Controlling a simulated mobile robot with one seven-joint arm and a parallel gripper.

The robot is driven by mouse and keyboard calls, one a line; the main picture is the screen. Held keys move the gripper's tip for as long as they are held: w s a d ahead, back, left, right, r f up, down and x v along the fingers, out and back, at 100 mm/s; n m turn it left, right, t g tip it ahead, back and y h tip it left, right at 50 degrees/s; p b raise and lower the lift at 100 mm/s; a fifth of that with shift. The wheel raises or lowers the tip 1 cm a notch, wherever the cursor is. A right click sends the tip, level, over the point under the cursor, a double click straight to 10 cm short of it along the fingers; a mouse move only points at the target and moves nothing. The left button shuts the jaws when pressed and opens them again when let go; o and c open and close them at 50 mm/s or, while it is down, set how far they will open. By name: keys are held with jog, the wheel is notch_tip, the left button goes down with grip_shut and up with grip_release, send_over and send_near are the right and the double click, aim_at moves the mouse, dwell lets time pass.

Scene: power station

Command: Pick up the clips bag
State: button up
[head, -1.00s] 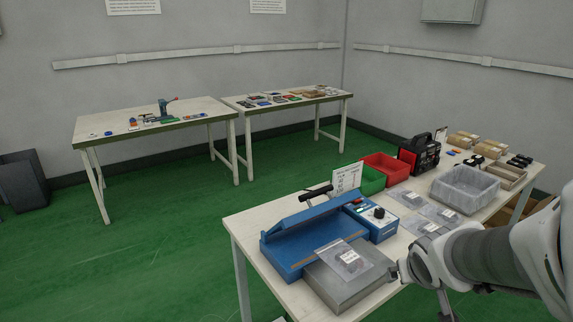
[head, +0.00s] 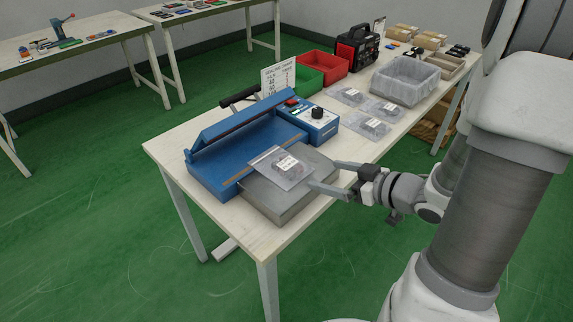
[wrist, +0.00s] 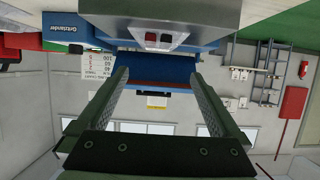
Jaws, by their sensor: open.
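A clear flat bag (head: 282,167) with dark contents and a white label lies on the grey metal plate (head: 280,205) in front of the blue sealer (head: 215,170). I cannot read its label. My gripper (head: 322,173) is open and empty, at the right edge of the plate, with its fingers pointing left toward the bag. The bag lies just beyond the fingertips, not between them.
Several similar labelled bags (head: 370,127) lie farther back, beside a clear grey bin (head: 400,88). Red (head: 322,68) and green (head: 308,82) bins and a sign (head: 278,76) stand behind the sealer's control box (head: 312,120). The table's front left corner is bare.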

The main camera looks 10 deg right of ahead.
aim_at(288, 164)
jog(key=b+x, duration=0.2)
jog(key=x, duration=0.8)
jog(key=shift+w+a+f+b, duration=0.15)
jog(key=shift+w+f+b, duration=0.05)
jog(key=shift+b, duration=0.15)
jog(key=shift+w+d+b+x, duration=0.1)
jog(key=shift+b+x, duration=0.35)
jog(key=shift+x, duration=0.9)
jog(key=shift+w+d+b+x, duration=0.15)
jog(key=shift+b+x, duration=0.3)
jog(key=shift+x, duration=0.9)
jog(key=shift+s+r, duration=0.1)
jog(key=shift+c, duration=0.3)
jog(key=c, duration=1.3)
jog(key=shift+r+p, duration=0.3)
jog(key=shift+r, duration=0.25)
jog(key=shift+c, duration=0.2)
jog(key=r+p, duration=0.1)
jog(key=r, duration=0.1)
jog(key=r+p, duration=0.1)
jog(key=shift+s+r, duration=0.25)
jog(key=shift+r, duration=0.15)
jog(key=s+r+b, duration=0.4)
jog(key=s+r, duration=0.2)
jog(key=s, duration=0.5)
jog(key=shift+b, duration=0.3)
